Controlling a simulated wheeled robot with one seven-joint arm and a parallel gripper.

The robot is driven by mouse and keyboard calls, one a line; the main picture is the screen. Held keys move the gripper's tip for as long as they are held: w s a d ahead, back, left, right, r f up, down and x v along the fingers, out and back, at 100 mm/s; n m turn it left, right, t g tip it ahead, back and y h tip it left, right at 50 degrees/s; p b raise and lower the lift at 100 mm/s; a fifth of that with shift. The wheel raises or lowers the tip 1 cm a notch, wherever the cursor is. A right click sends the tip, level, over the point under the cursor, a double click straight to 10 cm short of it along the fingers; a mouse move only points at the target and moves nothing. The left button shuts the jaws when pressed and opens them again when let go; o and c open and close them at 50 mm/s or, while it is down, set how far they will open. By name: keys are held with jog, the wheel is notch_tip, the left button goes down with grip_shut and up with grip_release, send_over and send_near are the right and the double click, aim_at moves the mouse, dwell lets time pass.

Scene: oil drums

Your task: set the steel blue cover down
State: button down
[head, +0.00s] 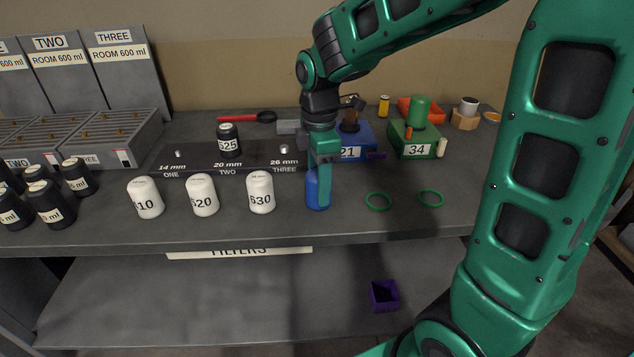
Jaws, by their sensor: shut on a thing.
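The steel blue cover (313,193) is a small blue cylinder with a rounded outline, in the head view right of the row of white containers. My green gripper (320,170) points straight down and is shut on it from above. One finger runs down in front of the cover and hides part of it. The cover is upright, its lower end at or very near the grey bench top (345,225). I cannot tell whether it touches the bench.
White containers marked 10 (145,198), 20 (202,195) and 30 (260,192) stand to the left. Two green rings (378,209) (431,205) lie to the right. Behind are a dark strip (205,160), a blue box (355,140) and a green box (400,145). The front edge is clear.

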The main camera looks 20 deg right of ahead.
jog(key=c, duration=0.9)
grip_release()
jog(key=shift+f, duration=0.1)
notch_tip(320, 180, up, 12)
jog(key=shift+r, duration=0.15)
jog(key=s+d+f+m, duration=0.3)
jog(key=s+d+m, duration=0.2)
jog(key=s+m, duration=0.2)
jog(key=s+d+f+m, duration=0.4)
jog(key=s+d+m, duration=0.2)
jog(key=s+m, duration=0.2)
jog(key=s+d+f+m, duration=0.3)
jog(key=s+d+m, duration=0.3)
jog(key=s+m, duration=0.2)
jog(key=shift+s+d+f, duration=0.2)
jog(key=shift+d+f, duration=0.05)
jog(key=shift+f, duration=0.05)
